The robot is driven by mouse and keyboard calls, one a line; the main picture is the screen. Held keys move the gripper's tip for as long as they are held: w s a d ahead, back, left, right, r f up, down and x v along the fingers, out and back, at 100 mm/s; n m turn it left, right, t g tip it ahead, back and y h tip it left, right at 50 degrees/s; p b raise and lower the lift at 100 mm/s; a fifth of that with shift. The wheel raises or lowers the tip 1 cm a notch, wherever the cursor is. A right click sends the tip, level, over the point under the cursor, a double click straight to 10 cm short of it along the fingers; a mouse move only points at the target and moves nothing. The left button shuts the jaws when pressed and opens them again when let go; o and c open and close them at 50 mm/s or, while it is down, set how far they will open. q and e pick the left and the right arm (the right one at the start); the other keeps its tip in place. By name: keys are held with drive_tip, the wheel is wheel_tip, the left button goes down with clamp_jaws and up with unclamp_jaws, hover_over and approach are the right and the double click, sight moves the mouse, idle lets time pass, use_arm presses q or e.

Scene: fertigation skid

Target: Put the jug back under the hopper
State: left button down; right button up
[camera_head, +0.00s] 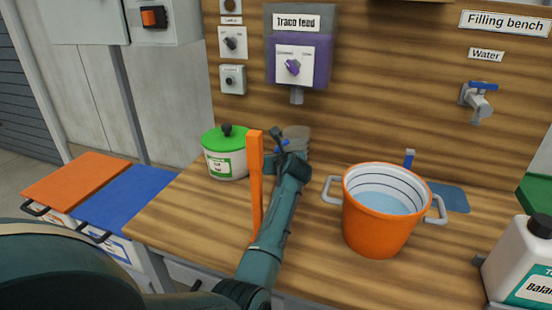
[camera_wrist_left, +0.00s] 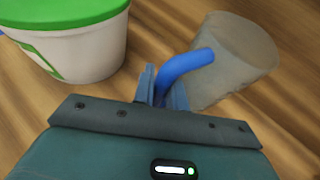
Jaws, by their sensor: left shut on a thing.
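The grey jug (camera_head: 297,133) with a blue handle is partly hidden behind my left arm in the head view. My left gripper (camera_head: 282,146) is shut on its handle. In the left wrist view the blue handle (camera_wrist_left: 188,64) sits between the fingers (camera_wrist_left: 165,88) and the grey jug body (camera_wrist_left: 232,58) extends to the right. The purple hopper (camera_head: 277,68) labelled "Trace feed" is on the back wall, its grey spout (camera_head: 297,96) above the jug in the picture. I cannot tell whether the jug rests on the bench. My right gripper is not in view.
A white tub with a green lid (camera_head: 224,152) stands left of the jug. An upright orange bar (camera_head: 255,185) stands in front. An orange bucket of water (camera_head: 380,215) is to the right, under no tap. A white canister (camera_head: 520,262) is at the far right.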

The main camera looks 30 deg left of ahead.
use_arm(q)
drive_tip(key=c, duration=1.4)
unclamp_jaws()
drive_tip(key=shift+f, duration=0.15)
drive_tip(key=shift+c, duration=0.2)
drive_tip(key=shift+s+d+r, duration=0.1)
drive_tip(key=shift+r, duration=0.15)
drive_tip(key=p+v, duration=0.1)
drive_tip(key=v, duration=1)
drive_tip(key=shift+s+d, duration=0.2)
drive_tip(key=shift+d, duration=0.05)
